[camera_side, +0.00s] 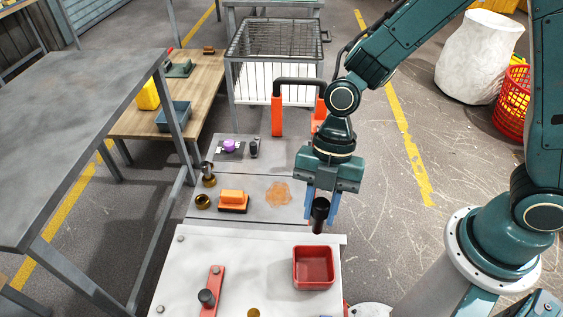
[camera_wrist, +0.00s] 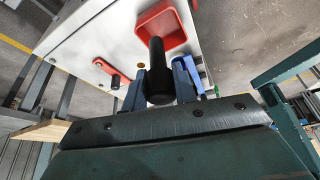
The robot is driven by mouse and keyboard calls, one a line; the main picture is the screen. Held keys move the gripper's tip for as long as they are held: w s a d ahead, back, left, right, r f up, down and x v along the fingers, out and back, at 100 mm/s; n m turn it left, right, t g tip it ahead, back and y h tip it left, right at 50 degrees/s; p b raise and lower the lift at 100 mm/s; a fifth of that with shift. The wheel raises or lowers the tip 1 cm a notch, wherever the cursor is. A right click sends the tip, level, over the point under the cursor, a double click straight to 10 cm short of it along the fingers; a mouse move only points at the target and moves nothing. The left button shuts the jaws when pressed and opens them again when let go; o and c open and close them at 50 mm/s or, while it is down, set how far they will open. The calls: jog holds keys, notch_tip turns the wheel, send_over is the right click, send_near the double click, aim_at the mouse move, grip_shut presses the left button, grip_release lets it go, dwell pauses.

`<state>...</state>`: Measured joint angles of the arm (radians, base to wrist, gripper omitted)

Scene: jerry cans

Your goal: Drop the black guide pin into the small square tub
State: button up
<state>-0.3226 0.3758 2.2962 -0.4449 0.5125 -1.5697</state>
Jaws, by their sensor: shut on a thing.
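My gripper (camera_side: 320,209) is shut on the black guide pin (camera_side: 319,215), which hangs nearly upright between the blue fingers. In the wrist view the pin (camera_wrist: 158,70) shows between the fingertips (camera_wrist: 160,85), pointing away from the camera. The small square tub (camera_side: 313,268) is red and open, and sits on the pale plate in front of the gripper. In the side view the pin is above and behind the tub's far rim. In the wrist view the tub (camera_wrist: 143,28) lies beyond the pin's far end, which overlaps it in the picture. The tub looks empty in the side view.
On the pale plate (camera_side: 210,252) are a red bar with a dark knob (camera_side: 207,297) and a brass disc (camera_side: 253,313). Behind, the grey panel holds an orange block (camera_side: 233,200), brass parts (camera_side: 204,201) and a purple knob (camera_side: 229,145). An orange-legged frame (camera_side: 277,115) stands at the back.

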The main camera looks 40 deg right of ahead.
jog(key=s+n, duration=0.1)
jog(key=s+a+n, duration=0.1)
jog(key=shift+s+a+r+n+g+h, duration=0.1)
jog(key=shift+s+r+n+g+h, duration=0.1)
jog(key=shift+s+n+g+h, duration=0.2)
jog(key=shift+f, duration=0.25)
jog(key=shift+f, duration=2.8)
jog(key=o, duration=1.1)
jog(key=shift+o, duration=0.2)
jog(key=shift+w+r, duration=0.1)
jog(key=v, duration=1.3)
jog(key=shift+w+r, duration=0.1)
jog(key=shift+r, duration=0.2)
